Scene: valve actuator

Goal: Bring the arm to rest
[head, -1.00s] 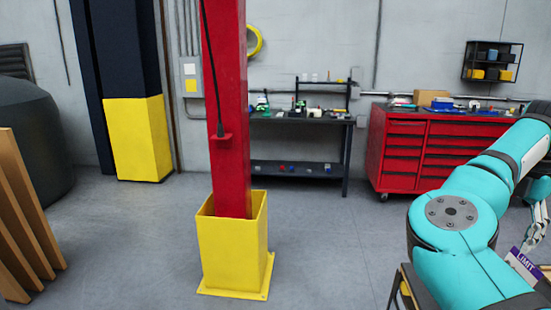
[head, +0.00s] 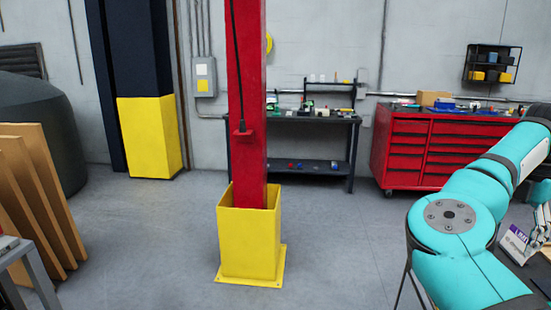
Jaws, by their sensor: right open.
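My right arm (head: 455,215), turquoise with grey joint caps, comes in along the right side of the head view, bent at a large round joint. My right gripper (head: 541,232) shows only in part at the right edge, behind the arm. Its jaws are open, and I see nothing held between them. My left arm and left gripper are not in view.
A red post in a yellow base guard (head: 250,245) stands mid-floor. Wooden boards (head: 35,200) and a grey stand's corner (head: 25,255) are at left. A dark workbench (head: 290,120) and red tool cabinet (head: 425,150) line the back wall. Floor between post and arm is clear.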

